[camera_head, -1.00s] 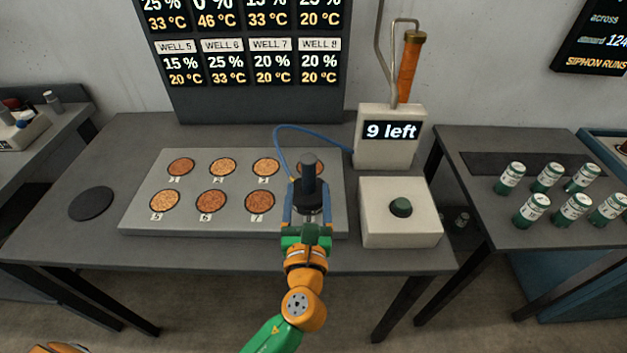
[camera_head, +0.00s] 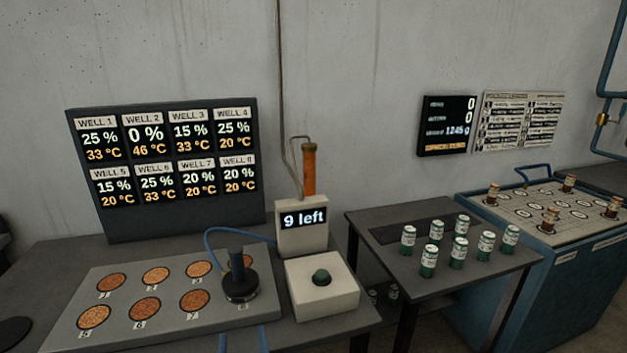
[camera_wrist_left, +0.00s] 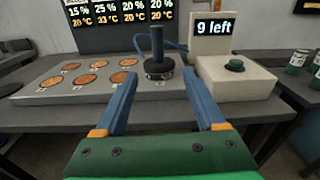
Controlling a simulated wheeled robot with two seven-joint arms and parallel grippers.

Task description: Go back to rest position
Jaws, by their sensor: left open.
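My left gripper (camera_wrist_left: 160,85) is open and empty in the left wrist view, its two blue fingers spread wide. In the head view only the tips of the left gripper (camera_head: 243,338) show at the bottom edge. A black tool with an upright handle (camera_head: 238,275) stands on the grey well plate (camera_head: 185,324) at the well 8 spot, covering most of that well. In the wrist view the black tool (camera_wrist_left: 157,55) stands beyond the fingertips, apart from them. My right gripper is in neither view.
A box with a green button (camera_head: 322,290) and a "9 left" dispenser (camera_head: 302,230) stand right of the plate. A blue hose (camera_head: 225,235) arches behind the tool. A well display (camera_head: 165,165) stands behind.

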